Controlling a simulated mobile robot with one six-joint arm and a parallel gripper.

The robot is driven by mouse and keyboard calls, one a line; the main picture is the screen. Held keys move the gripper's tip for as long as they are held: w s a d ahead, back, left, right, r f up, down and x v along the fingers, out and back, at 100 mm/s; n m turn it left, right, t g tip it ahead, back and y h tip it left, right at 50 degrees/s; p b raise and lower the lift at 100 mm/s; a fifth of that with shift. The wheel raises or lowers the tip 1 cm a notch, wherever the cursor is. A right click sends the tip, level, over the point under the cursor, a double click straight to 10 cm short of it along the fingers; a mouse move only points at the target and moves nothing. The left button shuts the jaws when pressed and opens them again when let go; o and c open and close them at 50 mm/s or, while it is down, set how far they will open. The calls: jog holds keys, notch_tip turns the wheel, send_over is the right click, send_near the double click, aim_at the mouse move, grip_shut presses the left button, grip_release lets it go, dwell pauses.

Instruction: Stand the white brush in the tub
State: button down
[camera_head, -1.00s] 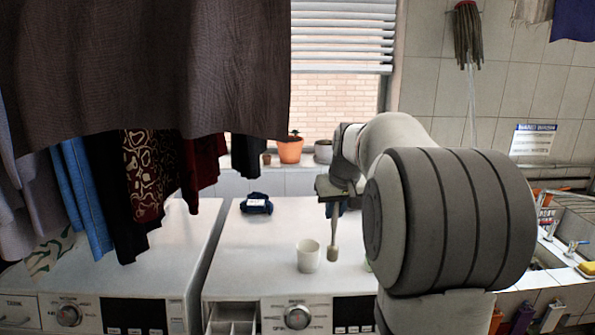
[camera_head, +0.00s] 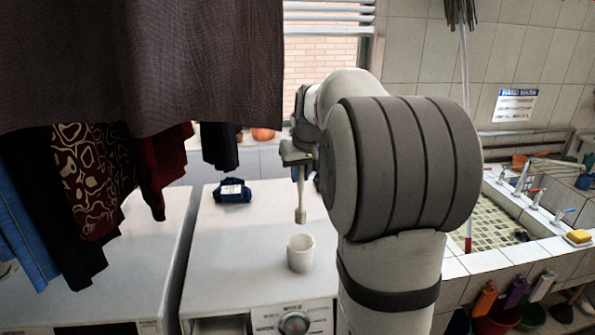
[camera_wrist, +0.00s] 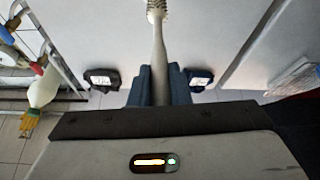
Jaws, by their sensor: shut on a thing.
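The white brush (camera_head: 300,207) hangs head down from my gripper (camera_head: 299,168), near upright. My gripper is shut on its handle; in the wrist view the brush (camera_wrist: 157,45) runs up from between the blue fingers (camera_wrist: 160,88). The white tub (camera_head: 300,254) stands upright on the right-hand washing machine. In the head view the brush head is straight above the tub's rim in the picture, apart from it; its depth relative to the tub is hard to tell. The tub's inside is mostly hidden.
A dark blue bundle with a white label (camera_head: 232,190) lies on the machine top (camera_head: 225,250), left of and behind the tub. Hanging clothes (camera_head: 140,70) fill the upper left. A tiled sink (camera_head: 490,225) is at the right.

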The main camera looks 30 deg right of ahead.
aim_at(301, 208)
jog(key=shift+f+b, duration=4.3)
jog(key=shift+f, duration=1.65)
jog(key=c, duration=1.3)
grip_release()
jog(key=shift+r, duration=0.15)
jog(key=v, duration=0.7)
jog(key=shift+s+r+b, duration=0.1)
jog(key=shift+r+b, duration=0.2)
jog(key=shift+b, duration=0.1)
